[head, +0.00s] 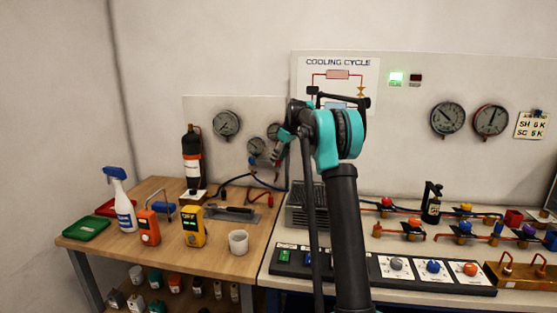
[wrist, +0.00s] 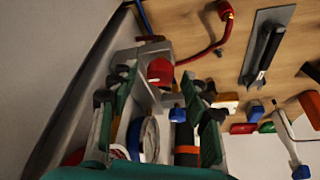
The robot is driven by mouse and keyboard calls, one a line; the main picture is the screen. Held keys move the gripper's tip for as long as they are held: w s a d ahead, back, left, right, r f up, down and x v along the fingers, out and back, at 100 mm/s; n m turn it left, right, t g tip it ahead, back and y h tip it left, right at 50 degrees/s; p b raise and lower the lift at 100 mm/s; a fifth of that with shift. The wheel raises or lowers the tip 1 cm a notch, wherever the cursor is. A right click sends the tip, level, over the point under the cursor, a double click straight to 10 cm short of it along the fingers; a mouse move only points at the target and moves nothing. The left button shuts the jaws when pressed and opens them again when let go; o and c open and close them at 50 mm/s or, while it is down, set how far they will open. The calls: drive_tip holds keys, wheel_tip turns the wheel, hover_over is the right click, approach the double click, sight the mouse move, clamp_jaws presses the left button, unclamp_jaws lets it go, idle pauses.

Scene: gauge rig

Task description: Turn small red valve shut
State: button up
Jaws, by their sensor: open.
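The small red valve (wrist: 160,72) is a red knob in the wrist view, beside a grey bracket. My gripper (wrist: 162,88) is open, with one finger on each side of the knob. I cannot tell whether either finger touches it. A blue knob (wrist: 178,113) and a round gauge (wrist: 150,137) lie lower between the fingers. In the head view my gripper (head: 281,146) is at the gauge set on the back panel, beside a small gauge (head: 256,146). It partly covers that area, so the red knob is not clear there.
A red hose (wrist: 207,48) curves close to the bracket. A flat trowel-like tool (wrist: 265,45) lies on the wooden bench (head: 162,190). A black cylinder (head: 191,145), a yellow meter (head: 193,229) and a white cup (head: 238,241) stand left of the arm.

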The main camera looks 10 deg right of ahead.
drive_tip(key=shift+f, duration=0.15)
clamp_jaws()
idle(0.4)
